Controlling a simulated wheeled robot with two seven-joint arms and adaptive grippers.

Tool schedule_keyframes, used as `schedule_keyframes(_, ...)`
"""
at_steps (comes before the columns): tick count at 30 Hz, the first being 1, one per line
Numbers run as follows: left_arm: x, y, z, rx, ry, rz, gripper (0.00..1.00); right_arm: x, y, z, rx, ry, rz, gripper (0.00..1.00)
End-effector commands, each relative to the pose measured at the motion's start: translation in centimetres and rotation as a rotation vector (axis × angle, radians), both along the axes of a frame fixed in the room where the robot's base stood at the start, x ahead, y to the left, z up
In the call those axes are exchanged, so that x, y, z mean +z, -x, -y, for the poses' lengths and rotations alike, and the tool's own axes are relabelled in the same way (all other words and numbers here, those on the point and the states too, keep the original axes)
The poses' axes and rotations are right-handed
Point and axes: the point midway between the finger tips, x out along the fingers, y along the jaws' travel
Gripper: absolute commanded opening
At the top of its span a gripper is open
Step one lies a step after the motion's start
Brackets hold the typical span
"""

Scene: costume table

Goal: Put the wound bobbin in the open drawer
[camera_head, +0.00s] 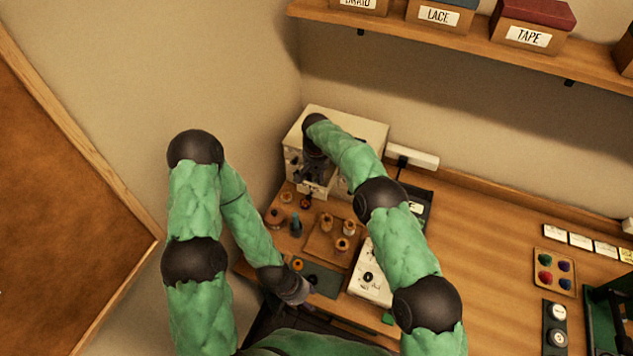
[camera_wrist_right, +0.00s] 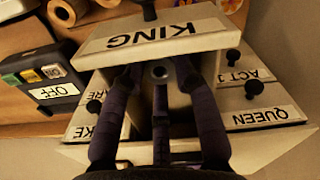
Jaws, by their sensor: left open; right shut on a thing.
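The white drawer cabinet (camera_head: 350,127) stands in the back corner of the table. In the right wrist view, which shows it upside down, the drawer labelled KING (camera_wrist_right: 215,35) is pulled out. My right gripper (camera_head: 312,168) is at the cabinet front; its fingers (camera_wrist_right: 158,80) reach down into the open drawer. My left gripper (camera_head: 294,288) is open and empty, low over the table's front left.
Other drawers, among them QUEEN (camera_wrist_right: 262,115) and ACT 1 (camera_wrist_right: 245,75), look shut. A wooden tray (camera_head: 318,246) with several spools lies before the cabinet. A white box with a knob (camera_head: 371,290) stands right of it. A shelf (camera_head: 465,50) hangs above.

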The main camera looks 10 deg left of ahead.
Motion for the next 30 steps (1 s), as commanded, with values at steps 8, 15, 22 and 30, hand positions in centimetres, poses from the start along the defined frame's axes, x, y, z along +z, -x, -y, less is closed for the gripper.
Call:
schedule_keyframes(8,-0.29,-0.02,0.00,0.000,0.000,0.000,0.49,-1.05,-0.06,0.02,-0.001,0.000,0.002,0.04)
schedule_keyframes(15,-0.79,-0.01,0.00,0.000,0.000,0.000,0.49,-1.54,-0.04,0.03,-0.001,0.000,0.001,0.04)
schedule_keyframes(22,-0.66,-0.02,0.00,0.000,0.000,0.000,0.49,-1.41,-0.04,0.03,-0.001,0.000,0.001,0.40)
schedule_keyframes(30,-0.14,-0.01,-0.01,0.000,0.000,0.000,0.49,-0.92,-0.03,0.03,-0.001,-0.001,0.001,0.40)
